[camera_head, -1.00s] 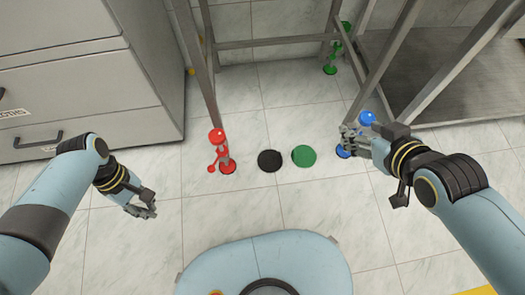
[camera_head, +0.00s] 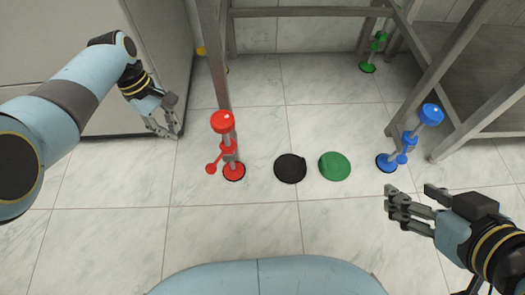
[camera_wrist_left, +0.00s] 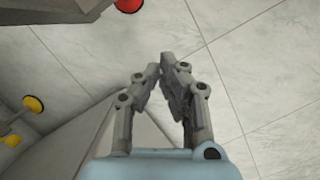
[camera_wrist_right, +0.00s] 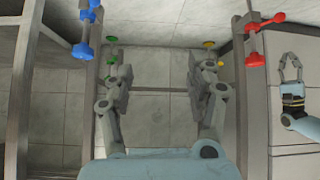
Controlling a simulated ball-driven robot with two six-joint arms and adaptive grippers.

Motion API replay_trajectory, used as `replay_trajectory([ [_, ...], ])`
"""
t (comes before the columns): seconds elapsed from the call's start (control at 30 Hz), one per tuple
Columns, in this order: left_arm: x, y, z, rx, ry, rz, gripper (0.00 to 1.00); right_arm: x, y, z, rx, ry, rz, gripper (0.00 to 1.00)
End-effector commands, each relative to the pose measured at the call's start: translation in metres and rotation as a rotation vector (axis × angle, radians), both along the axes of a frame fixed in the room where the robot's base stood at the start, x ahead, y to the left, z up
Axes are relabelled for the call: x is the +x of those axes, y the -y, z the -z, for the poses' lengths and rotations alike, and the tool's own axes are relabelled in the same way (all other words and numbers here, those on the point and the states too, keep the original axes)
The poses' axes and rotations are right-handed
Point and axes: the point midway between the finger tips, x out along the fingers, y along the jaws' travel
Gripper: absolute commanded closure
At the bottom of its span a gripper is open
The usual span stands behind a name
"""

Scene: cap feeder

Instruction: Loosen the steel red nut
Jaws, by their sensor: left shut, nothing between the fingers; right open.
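A red fitting stands near the frame leg in the head view. It has a round red top (camera_head: 222,121), a grey post, a red side lever (camera_head: 212,168) and a red floor disc (camera_head: 234,171). Which part is the nut, I cannot tell. My left gripper (camera_head: 168,128) is shut and empty, left of the fitting and apart from it, by the cabinet. In the left wrist view, its fingertips (camera_wrist_left: 161,65) are close together, with a red part (camera_wrist_left: 129,4) at the top edge. My right gripper (camera_head: 408,195) is open and empty, below the blue fitting. The right wrist view shows red parts (camera_wrist_right: 262,22) at upper right.
A blue fitting (camera_head: 409,140) stands at right; a green one (camera_head: 374,50) is farther back. A black disc (camera_head: 290,168) and green disc (camera_head: 334,166) lie on the floor. A grey cabinet (camera_head: 60,45) and metal frame (camera_head: 290,14) border open tiles.

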Motion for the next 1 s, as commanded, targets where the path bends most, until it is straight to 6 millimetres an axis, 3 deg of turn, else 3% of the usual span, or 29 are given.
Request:
replay_trajectory([
  [0.57, 0.002, 0.001, 0.008, 0.000, 0.001, 0.000, 1.00, -0.005, 0.000, 0.010, 0.001, 0.017, -0.002, 0.44],
  [0.8, -0.003, 0.005, 0.031, 0.000, -0.002, 0.001, 1.00, -0.014, -0.003, 0.023, 0.005, 0.151, -0.013, 0.44],
  [1.0, -0.006, 0.009, 0.052, 0.000, -0.002, 0.000, 1.00, 0.007, -0.007, 0.000, 0.010, 0.378, -0.036, 0.44],
])
